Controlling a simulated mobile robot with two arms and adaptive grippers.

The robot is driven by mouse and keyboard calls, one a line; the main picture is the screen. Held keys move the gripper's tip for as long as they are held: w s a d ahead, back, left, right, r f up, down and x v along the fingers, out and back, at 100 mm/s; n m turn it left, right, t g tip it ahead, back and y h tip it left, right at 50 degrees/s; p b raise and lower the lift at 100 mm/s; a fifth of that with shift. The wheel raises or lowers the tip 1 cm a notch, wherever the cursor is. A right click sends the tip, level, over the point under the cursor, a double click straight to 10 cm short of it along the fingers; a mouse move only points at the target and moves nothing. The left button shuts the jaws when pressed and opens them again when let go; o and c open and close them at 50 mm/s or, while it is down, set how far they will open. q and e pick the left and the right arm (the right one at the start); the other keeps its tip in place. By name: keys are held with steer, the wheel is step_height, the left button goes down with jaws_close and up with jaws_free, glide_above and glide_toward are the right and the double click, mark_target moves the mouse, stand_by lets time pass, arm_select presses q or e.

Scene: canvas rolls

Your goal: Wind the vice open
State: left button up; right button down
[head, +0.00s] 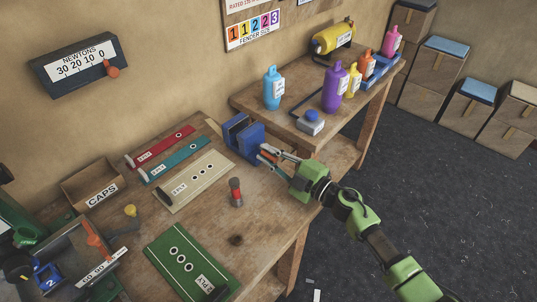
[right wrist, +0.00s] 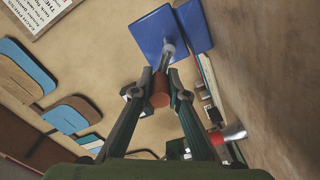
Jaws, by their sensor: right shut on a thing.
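The blue vice (head: 250,142) stands at the far right corner of the workbench, and its two blue blocks sit close together with a narrow gap. In the right wrist view the vice (right wrist: 152,28) has a grey screw (right wrist: 168,55) leading to a reddish-brown handle (right wrist: 160,92). My right gripper (head: 268,156) reaches in from the right at the vice's near side. In the right wrist view its fingers (right wrist: 159,84) are shut around the handle, one on each side. The handle is mostly hidden by the fingers in the head view. My left gripper is not in view.
Red, teal and cream boards (head: 194,181) and a green board (head: 193,264) lie on the bench. A red-topped cylinder (head: 236,192) stands near the gripper. A caps box (head: 92,186) is at left. Bottles (head: 335,88) stand on the shelf behind the vice.

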steer(key=shift+f, duration=0.1)
steer(key=n, duration=0.1)
steer(key=f+n+b, duration=0.1)
steer(key=n+b, duration=0.1)
steer(key=n, duration=0.1)
steer(key=shift+s+a+f, duration=0.15)
steer(key=shift+s+a, duration=0.1)
steer(key=shift+s+a+f+n+b, duration=0.1)
steer(key=shift+f+n+b, duration=0.1)
steer(key=shift+n+b, duration=0.45)
steer(key=shift+f+n+b, duration=0.15)
steer(key=shift+n+b, duration=0.25)
steer(key=shift+n, duration=0.35)
steer(key=c, duration=2)
jaws_free()
steer(key=shift+o, duration=0.2)
steer(key=shift+s+d, duration=0.15)
steer(key=shift+d, duration=0.1)
steer(key=v, duration=1.1)
steer(key=shift+s+d, duration=0.1)
steer(key=shift+s, duration=0.1)
